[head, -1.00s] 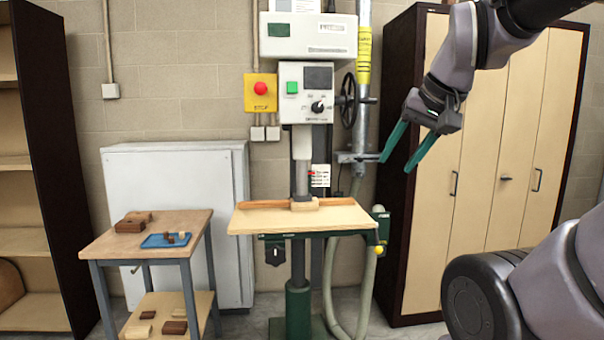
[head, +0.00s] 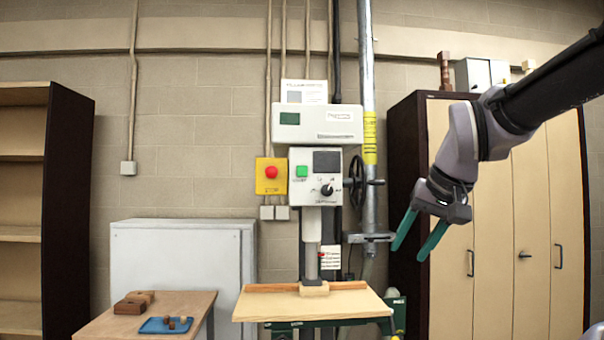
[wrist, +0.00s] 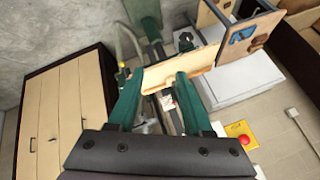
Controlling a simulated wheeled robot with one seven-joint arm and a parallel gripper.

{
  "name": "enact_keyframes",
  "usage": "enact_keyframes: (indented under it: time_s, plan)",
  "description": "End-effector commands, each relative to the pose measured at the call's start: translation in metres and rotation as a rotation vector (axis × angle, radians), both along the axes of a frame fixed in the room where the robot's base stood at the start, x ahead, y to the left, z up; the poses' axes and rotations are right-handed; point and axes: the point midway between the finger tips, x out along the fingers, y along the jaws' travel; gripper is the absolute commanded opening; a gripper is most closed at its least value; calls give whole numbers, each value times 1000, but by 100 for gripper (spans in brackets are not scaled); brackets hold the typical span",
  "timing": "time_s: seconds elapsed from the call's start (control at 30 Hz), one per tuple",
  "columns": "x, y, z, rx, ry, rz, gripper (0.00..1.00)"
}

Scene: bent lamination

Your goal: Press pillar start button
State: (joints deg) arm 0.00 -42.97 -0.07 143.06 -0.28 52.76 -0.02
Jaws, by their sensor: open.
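The green start button (head: 302,171) is on the upper left of the white control box (head: 328,192) on the pillar, beside a dark screen and above a black knob. A red stop button (head: 271,172) on a yellow plate is to its left; it also shows in the wrist view (wrist: 244,139). My gripper (head: 420,240) is to the right of the pillar and lower than the start button, with its green fingers apart, pointing down and empty. In the wrist view my gripper (wrist: 152,92) is open. I cannot make out the start button there.
A black handwheel (head: 354,182) and a grey pipe (head: 367,100) stand between my gripper and the control box. The machine's wooden table (head: 315,307) is below. A tall cabinet (head: 493,210) is behind my arm. A side table with a blue tray (head: 166,325) is at lower left.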

Motion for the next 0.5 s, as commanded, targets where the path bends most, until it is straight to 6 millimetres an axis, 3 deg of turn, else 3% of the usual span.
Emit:
enact_keyframes:
  time_s: [0.03, 0.17, 0.5]
  plan:
    - [0, 0, 0, 0, 0, 0, 50]
    - [0, 0, 0, 0, 0, 0, 0]
    - [0, 0, 0, 0, 0, 0, 0]
